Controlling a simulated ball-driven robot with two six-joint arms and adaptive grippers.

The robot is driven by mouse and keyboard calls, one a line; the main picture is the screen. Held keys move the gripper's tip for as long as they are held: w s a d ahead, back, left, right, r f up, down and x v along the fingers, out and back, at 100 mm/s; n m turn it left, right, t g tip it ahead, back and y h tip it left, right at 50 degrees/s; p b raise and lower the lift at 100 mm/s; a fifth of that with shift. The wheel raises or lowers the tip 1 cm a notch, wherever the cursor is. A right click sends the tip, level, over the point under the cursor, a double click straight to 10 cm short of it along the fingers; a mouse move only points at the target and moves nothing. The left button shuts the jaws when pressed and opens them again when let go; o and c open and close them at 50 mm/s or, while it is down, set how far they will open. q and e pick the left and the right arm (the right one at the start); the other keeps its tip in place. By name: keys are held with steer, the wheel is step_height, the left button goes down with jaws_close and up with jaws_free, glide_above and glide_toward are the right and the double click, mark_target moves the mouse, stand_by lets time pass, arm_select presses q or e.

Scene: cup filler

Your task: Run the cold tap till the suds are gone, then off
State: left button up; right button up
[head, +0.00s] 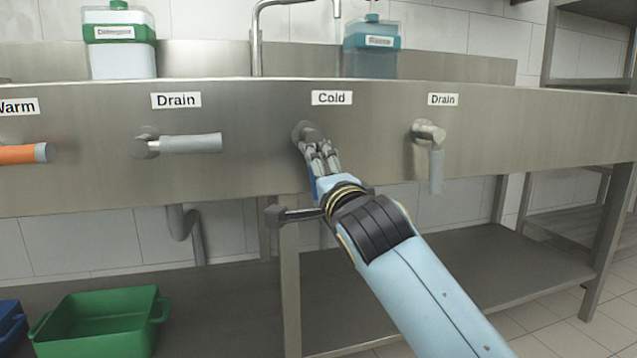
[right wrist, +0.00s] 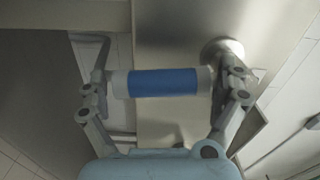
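The cold tap's handle has a blue sleeve (right wrist: 165,83) with pale ends. In the head view its round mount (head: 303,130) is on the steel front panel, below the "Cold" label (head: 332,98). My right gripper (head: 319,152) is at this handle and covers most of it. In the right wrist view the fingers are spread wide, one near each end of the handle, with the blue sleeve between them. I cannot tell whether they touch it. The steel spout (head: 256,40) rises behind the counter edge, cut off by the frame top. The basin's inside and any suds are hidden. My left gripper is out of view.
A grey drain handle (head: 190,143) points right, left of the cold tap. Another drain handle (head: 436,170) hangs down at right. The orange warm handle (head: 20,154) is at far left. Detergent (head: 118,55) and a blue-green bottle (head: 371,60) stand behind. A green bin (head: 100,325) is below.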

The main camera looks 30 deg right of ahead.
steer(key=shift+s+a+f, duration=0.1)
steer(key=shift+s+a, duration=0.05)
steer(key=shift+s, duration=0.2)
steer(key=v, duration=0.6)
steer(key=shift+s, duration=0.35)
